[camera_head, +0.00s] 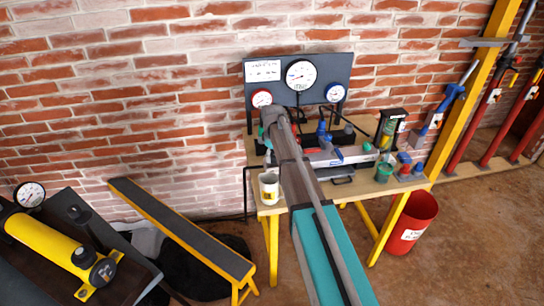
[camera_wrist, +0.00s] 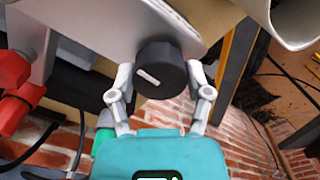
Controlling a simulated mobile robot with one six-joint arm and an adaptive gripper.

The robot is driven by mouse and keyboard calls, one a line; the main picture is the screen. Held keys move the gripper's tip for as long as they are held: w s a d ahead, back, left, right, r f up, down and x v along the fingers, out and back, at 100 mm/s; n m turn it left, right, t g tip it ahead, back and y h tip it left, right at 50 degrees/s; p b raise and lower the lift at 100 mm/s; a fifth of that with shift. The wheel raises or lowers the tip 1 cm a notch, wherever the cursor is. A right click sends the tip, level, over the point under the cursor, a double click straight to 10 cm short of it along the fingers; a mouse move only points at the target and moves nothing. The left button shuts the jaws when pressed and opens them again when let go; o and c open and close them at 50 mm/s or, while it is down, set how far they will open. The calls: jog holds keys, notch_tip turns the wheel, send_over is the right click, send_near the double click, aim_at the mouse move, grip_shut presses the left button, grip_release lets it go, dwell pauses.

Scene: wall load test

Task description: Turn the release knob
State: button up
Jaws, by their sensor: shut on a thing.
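The release knob (camera_wrist: 161,68) is a black round knob with a white pointer line, on a light grey panel (camera_wrist: 90,18) in the wrist view. My gripper (camera_wrist: 160,76) has one finger on each side of the knob and is shut on it. The white line slants down to the right. In the head view my arm reaches over the workbench (camera_head: 270,209) toward the gauge board (camera_head: 330,68), and the arm hides the knob and most of my gripper.
A white cup (camera_head: 269,188) stands at the bench's front left. A red bucket (camera_head: 413,222) is on the floor at right. Red fittings (camera_wrist: 18,95) lie left of my gripper in the wrist view.

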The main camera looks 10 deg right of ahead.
jog(key=shift+n, duration=0.5)
jog(key=o, duration=1.1)
jog(key=shift+o, duration=0.2)
jog(key=shift+r, duration=0.1)
